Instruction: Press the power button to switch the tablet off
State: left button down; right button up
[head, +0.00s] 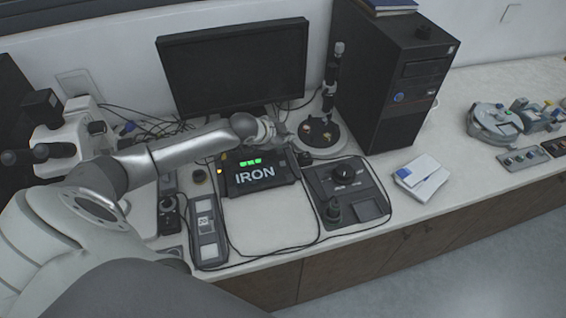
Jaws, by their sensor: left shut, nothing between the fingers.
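My left arm reaches in from the left, above the bench. My left gripper (279,132) is shut and empty, by the tablet's far edge in the picture. Whether it touches the tablet I cannot tell. My right gripper is not in view.
A black monitor (235,65) stands behind the tablet, and a black computer tower (400,80) at right. A dark control box with a knob (343,172) and a grey device (207,230) flank the tablet. Cables cross the bench. Bare bench (270,225) lies before the tablet.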

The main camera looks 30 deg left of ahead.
pick_arm(q)
jog(key=shift+f, duration=0.15)
jog(key=b, duration=0.8)
send_over(285, 165)
notch_tip(285, 165, down, 8)
jog(key=shift+r, duration=0.15)
jog(key=shift+f, duration=0.5)
dwell(0.4)
jog(key=shift+f, duration=0.4)
jog(key=shift+f, duration=0.4)
dwell(0.7)
jog(key=shift+r, duration=0.1)
jog(key=shift+r+p, duration=0.75)
jog(key=shift+p, duration=0.1)
